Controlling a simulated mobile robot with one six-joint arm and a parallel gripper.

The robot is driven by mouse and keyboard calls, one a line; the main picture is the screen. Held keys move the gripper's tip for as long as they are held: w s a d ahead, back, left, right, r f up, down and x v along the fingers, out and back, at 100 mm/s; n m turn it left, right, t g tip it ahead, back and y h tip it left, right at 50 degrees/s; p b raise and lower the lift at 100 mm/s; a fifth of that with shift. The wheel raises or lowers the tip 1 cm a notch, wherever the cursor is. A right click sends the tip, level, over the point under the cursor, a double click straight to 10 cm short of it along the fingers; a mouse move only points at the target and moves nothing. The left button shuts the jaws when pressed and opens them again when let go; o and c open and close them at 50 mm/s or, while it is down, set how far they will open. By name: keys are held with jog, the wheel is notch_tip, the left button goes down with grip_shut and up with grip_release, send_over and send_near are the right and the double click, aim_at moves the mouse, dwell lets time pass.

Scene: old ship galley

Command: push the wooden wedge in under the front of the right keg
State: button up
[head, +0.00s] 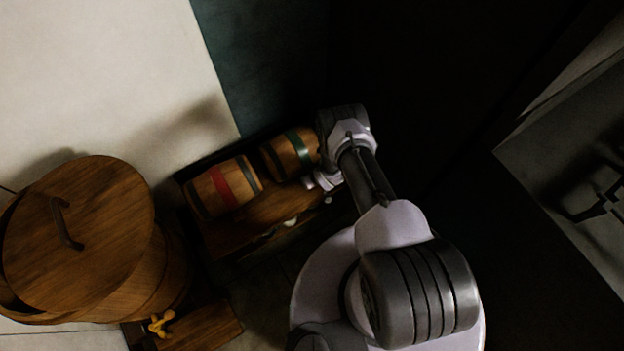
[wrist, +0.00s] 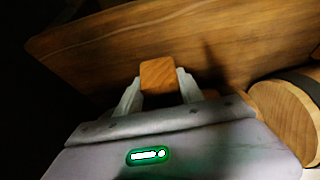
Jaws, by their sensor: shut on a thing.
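The right keg (head: 290,153), with a green band, lies on its side on a wooden stand (head: 272,207), beside the left keg (head: 222,188) with a red band. My gripper (head: 316,182) is low by the front right of the right keg. In the wrist view my gripper (wrist: 158,84) is shut on the wooden wedge (wrist: 157,75), whose squarish end shows between the fingers. A keg's round end (wrist: 284,118) shows at the right there; I cannot tell which keg. The wedge is not clear in the head view, so its contact with the keg cannot be told.
A large lidded wooden tub (head: 80,235) stands at the left. A small wooden box (head: 205,330) with a yellow tap-like piece (head: 160,323) is at the bottom. A broad wooden board (wrist: 225,45) spans the wrist view beyond the fingers. The right side is very dark.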

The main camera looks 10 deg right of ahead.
jog(key=shift+w+a, duration=0.25)
jog(key=shift+w, duration=0.45)
jog(key=o, duration=1.1)
jog(key=shift+c, duration=0.8)
jog(key=shift+r, duration=0.2)
jog(key=s+f+p+v, duration=0.1)
jog(key=p+v, duration=0.8)
jog(key=p, duration=0.1)
jog(key=shift+s+d+r, duration=0.25)
jog(key=shift+s+d, duration=0.1)
jog(key=shift+s, duration=0.15)
